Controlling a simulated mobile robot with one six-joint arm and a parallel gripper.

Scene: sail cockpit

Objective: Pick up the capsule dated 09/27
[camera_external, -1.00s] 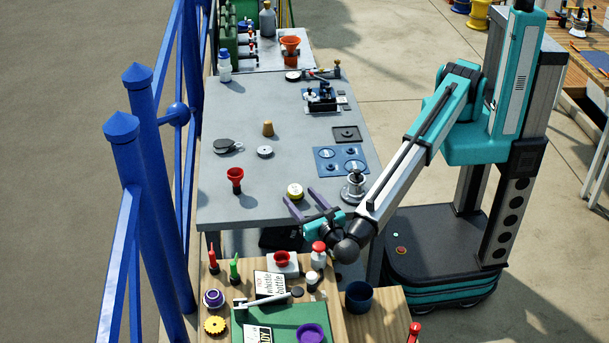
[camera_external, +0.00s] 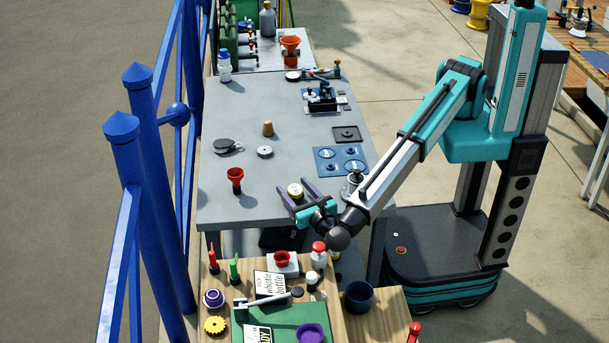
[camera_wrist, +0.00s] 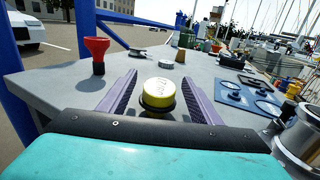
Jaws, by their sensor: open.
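In the wrist view the capsule (camera_wrist: 159,94) sits between the two purple fingers of my gripper (camera_wrist: 160,92), with a gap on each side. Its top carries small dark writing that I cannot read. My gripper (camera_external: 298,190) is open and low over the table, its fingers on either side of the capsule. The capsule's lower part is partly hidden behind the gripper's dark front edge in the wrist view.
A red funnel-shaped piece (camera_external: 235,176) stands to the left on the grey table (camera_external: 215,205). A metal fitting (camera_external: 353,183) stands close on the right, partly behind my arm. A blue plate (camera_external: 341,160) lies farther back. A wooden bench with several items is in front.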

